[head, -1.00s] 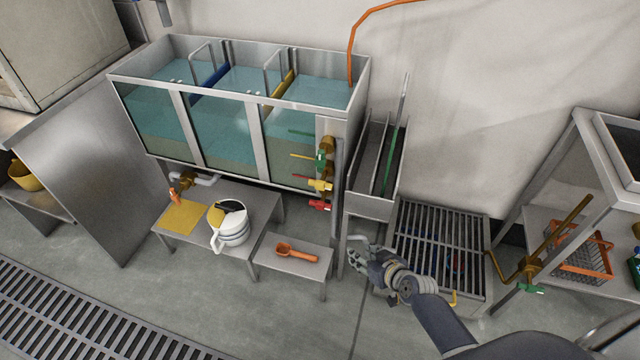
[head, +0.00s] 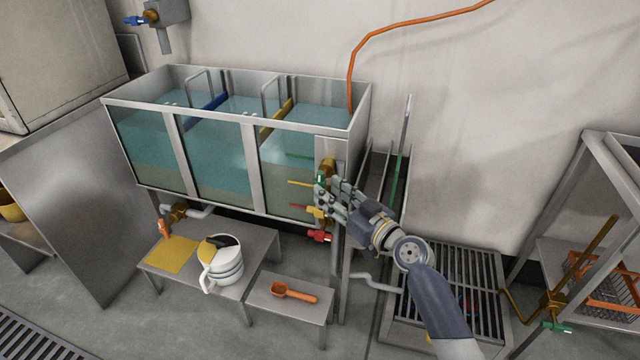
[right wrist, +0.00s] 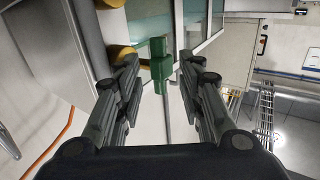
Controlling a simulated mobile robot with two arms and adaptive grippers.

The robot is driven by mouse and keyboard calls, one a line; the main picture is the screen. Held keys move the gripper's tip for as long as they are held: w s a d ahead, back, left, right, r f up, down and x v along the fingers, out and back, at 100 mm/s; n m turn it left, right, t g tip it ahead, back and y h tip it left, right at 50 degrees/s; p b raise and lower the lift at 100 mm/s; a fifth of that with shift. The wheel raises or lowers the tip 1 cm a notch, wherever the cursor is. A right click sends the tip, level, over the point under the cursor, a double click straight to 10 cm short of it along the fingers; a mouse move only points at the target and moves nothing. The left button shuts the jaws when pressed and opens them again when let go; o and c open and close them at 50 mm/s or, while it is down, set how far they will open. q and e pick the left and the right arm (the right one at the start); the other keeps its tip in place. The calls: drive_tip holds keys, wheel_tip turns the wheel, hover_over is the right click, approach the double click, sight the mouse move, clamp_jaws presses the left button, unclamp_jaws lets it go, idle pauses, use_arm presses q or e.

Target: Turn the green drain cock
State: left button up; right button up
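The green drain cock (head: 320,182) is the upper of three coloured cocks at the right end of the glass-fronted tank (head: 248,150). In the head view my right gripper (head: 331,197) is at it and covers part of it. In the right wrist view the green drain cock (right wrist: 160,66) stands between the two fingers of my right gripper (right wrist: 158,80). The fingers are open, with a visible gap on each side of the green handle. My left gripper is not in view.
Below the green cock are a yellow cock (head: 315,211) and a red cock (head: 320,236). Another green-handled cock (head: 556,327) is at the lower right. A low bench (head: 262,248) holds a white jug (head: 222,268). An orange scoop (head: 293,292) lies on a small stand.

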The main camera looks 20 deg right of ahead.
sight(323, 186)
drive_tip(key=shift+x, duration=2.25)
clamp_jaws()
